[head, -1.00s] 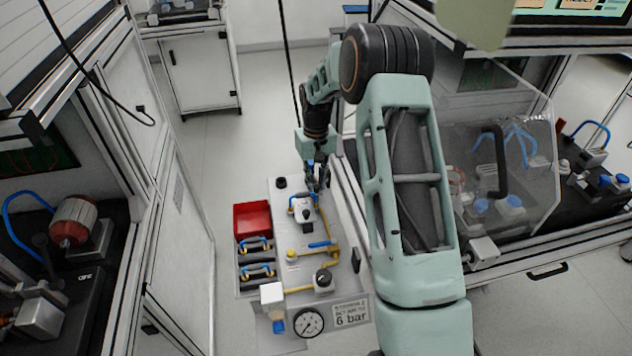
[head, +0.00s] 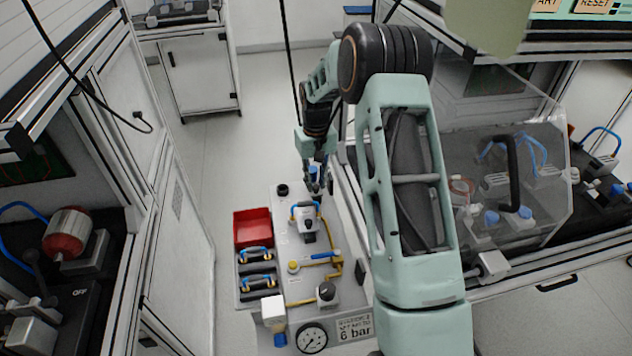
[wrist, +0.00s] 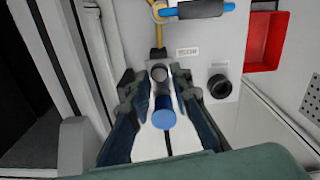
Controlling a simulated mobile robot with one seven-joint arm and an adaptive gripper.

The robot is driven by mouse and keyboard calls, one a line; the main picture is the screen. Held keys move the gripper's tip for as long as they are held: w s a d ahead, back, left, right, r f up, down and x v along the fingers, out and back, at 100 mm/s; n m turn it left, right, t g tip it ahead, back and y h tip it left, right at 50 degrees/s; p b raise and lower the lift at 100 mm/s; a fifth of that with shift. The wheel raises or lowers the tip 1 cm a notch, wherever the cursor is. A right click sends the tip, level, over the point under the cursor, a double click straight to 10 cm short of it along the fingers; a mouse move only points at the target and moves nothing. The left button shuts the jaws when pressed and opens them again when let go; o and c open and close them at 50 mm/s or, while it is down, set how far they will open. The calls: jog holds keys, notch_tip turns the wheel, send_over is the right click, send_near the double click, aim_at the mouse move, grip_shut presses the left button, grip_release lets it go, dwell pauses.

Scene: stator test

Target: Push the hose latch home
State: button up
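My gripper (head: 315,187) is over the panel's far end. In the wrist view my gripper (wrist: 156,78) is open, its two dark fingers on either side of a blue-capped cylinder (wrist: 163,118) beside a round grey fitting (wrist: 159,73). I see gaps beside the cylinder and cannot tell whether any finger touches it. I cannot tell for sure which part is the hose latch.
A red bin (head: 253,214) and two blue-and-yellow hose pieces (head: 257,268) lie along the panel's left side. A black knob (head: 282,190) stands left of my gripper. A pressure gauge (head: 312,338) is at the near end. A clear-hooded bench (head: 540,190) stands to the right.

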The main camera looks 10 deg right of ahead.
aim_at(316, 185)
jog(key=shift+o, duration=1.3)
jog(key=shift+s, duration=0.1)
jog(key=shift+r, duration=0.1)
notch_tip(316, 185, up, 12)
